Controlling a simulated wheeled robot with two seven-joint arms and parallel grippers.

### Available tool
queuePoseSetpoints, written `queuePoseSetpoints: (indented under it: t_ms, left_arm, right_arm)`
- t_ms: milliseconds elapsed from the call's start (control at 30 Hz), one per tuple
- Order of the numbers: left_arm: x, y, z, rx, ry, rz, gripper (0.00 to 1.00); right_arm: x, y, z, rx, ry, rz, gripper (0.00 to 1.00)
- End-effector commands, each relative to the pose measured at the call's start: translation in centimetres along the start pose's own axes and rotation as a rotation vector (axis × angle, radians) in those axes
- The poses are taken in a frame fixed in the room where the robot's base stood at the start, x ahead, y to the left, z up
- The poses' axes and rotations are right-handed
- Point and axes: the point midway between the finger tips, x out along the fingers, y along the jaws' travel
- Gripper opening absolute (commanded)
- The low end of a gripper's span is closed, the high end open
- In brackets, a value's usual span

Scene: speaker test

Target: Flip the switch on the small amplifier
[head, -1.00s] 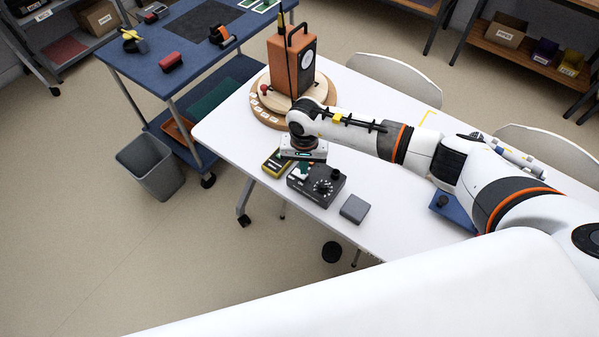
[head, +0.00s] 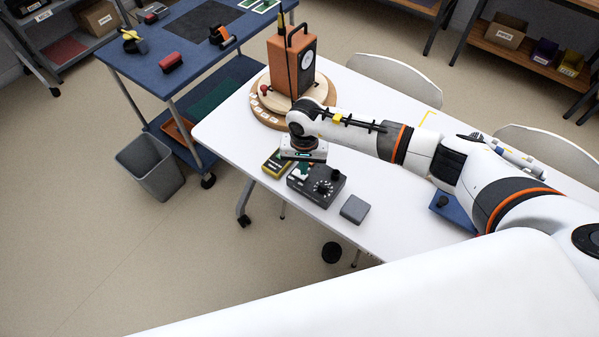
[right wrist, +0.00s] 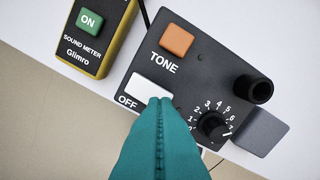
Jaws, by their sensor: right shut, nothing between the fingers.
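The small amplifier appears to be the dark grey box (head: 316,187) near the table's front edge. In the right wrist view the box (right wrist: 205,75) has an orange button over the word TONE, a numbered dial (right wrist: 212,125) and a black knob. A white panel (right wrist: 151,91) on it stands above the word OFF. My right gripper (right wrist: 160,103) is shut and empty, its teal fingertips over the white panel's lower right part. I cannot tell whether they touch it. In the head view the right gripper (head: 303,170) points down over the box. My left gripper is not in view.
An orange device (head: 291,68) stands on a round wooden base (head: 262,111) behind. The white table (head: 226,128) is clear at its left end.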

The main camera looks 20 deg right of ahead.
Motion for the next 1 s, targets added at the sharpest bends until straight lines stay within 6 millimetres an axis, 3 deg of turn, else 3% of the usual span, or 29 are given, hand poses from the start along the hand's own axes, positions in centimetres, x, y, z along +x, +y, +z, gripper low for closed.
queuePoseSetpoints:
  t_ms: [1000]
  left_arm:
    - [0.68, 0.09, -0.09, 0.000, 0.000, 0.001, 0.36]
  right_arm:
    - [0.65, 0.00, 0.00, 0.000, 0.000, 0.000, 0.00]
